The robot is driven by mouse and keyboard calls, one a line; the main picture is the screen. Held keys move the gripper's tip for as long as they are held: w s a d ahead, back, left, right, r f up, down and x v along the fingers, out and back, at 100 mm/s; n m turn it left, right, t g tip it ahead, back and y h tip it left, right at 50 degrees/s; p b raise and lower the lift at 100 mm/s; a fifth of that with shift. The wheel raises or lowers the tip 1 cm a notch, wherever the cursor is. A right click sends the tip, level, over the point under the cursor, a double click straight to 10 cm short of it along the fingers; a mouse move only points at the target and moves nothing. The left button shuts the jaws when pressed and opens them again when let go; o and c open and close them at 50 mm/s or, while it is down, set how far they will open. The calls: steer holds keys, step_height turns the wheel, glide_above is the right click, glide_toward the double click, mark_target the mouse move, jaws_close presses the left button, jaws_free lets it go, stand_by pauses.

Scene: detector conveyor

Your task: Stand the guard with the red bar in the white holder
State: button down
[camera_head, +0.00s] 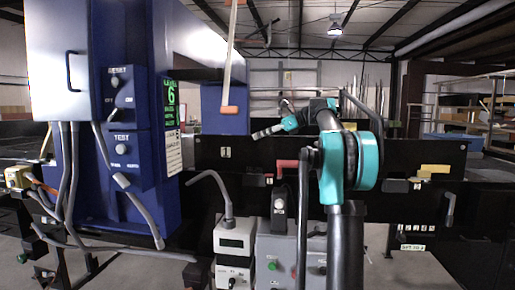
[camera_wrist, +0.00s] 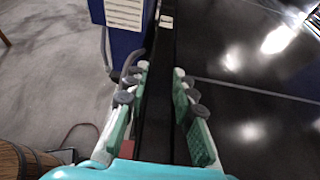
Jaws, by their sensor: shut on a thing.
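The guard with the red bar is a long black upright panel (camera_head: 245,160) along the conveyor, with a red bar (camera_head: 287,163) on its near face. My gripper (camera_head: 262,132) is at the panel's top edge, pointing left. In the wrist view my gripper (camera_wrist: 160,90) has a finger on each side of the thin black panel (camera_wrist: 156,110) and is shut on it. A small red patch (camera_wrist: 126,149) shows beside the left finger's base. The panel's lower edge is partly hidden by boxes in front. I cannot make out a white holder for certain.
A blue detector cabinet (camera_head: 125,140) with a green display stands left. A white box (camera_head: 234,245) with a bent grey rod and a grey control box (camera_head: 280,255) stand in front of the panel. A yellow bar (camera_head: 435,168) is on the panel at the right.

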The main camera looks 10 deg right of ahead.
steer(key=shift+r, duration=0.2)
step_height(320, 180, up, 7)
steer(key=s+a, duration=0.3)
steer(key=s, duration=0.5)
steer(key=s+a, duration=0.3)
steer(key=s, duration=0.6)
step_height(320, 180, up, 7)
steer(key=shift+d, duration=0.2)
stand_by(0.9)
steer(key=shift+s+r, duration=0.1)
steer(key=shift+s, duration=0.05)
